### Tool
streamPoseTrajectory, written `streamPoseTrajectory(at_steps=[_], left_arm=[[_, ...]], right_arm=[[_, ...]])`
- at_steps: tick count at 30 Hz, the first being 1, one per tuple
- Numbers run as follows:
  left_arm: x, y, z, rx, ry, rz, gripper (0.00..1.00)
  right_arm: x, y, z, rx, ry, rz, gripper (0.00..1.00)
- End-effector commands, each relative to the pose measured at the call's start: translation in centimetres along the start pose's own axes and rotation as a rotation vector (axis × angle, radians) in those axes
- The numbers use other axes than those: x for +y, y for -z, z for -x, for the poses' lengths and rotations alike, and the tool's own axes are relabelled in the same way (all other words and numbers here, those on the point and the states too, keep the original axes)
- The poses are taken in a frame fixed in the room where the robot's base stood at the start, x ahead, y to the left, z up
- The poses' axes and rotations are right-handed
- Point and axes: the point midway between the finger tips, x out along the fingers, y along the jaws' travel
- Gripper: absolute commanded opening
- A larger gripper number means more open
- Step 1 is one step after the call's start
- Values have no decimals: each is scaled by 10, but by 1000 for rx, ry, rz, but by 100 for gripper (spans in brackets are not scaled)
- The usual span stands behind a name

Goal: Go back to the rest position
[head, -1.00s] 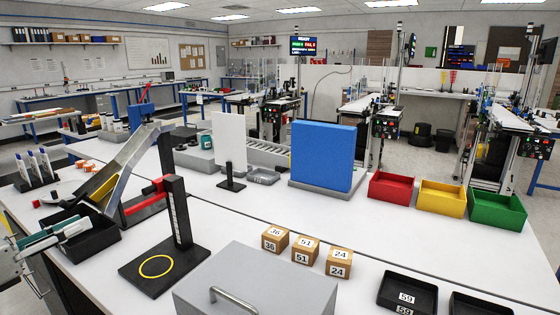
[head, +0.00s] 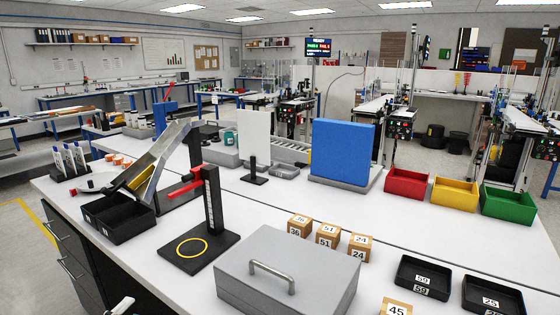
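A small pale piece, apparently part of my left gripper (head: 120,306), shows at the bottom edge of the head view, in front of the bench. Most of it is cut off by the frame, so its fingers and anything between them are hidden. It is apart from the black bin (head: 120,222) on the bench. My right gripper is not in view.
The white bench holds a grey box with a handle (head: 235,285), a black stand with a yellow ring (head: 205,251), an inclined metal chute (head: 166,160), numbered cartons (head: 327,240), black trays (head: 424,265) and a blue panel (head: 341,150). Floor is clear at left.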

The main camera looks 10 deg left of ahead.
Motion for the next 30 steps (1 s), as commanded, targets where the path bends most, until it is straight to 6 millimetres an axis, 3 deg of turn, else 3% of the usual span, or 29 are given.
streamPoseTrajectory(at_steps=[1, 6, 9, 12, 15, 19, 30], left_arm=[[35, 14, 6, -36, -46, 152, 31], [133, 72, 31, -149, -208, 592, 31], [182, 117, 48, -207, -308, 814, 31], [218, 160, 65, -255, -400, 992, 31], [240, 196, 78, -289, -470, 1119, 31], [255, 224, 88, -313, -526, 1210, 31], [259, 232, 92, -320, -543, 1237, 31]], right_arm=[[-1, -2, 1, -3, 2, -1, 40], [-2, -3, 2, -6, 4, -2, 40], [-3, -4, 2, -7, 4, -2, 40], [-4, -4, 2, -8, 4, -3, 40], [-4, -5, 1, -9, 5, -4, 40], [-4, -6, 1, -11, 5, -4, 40], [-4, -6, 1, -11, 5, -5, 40]])
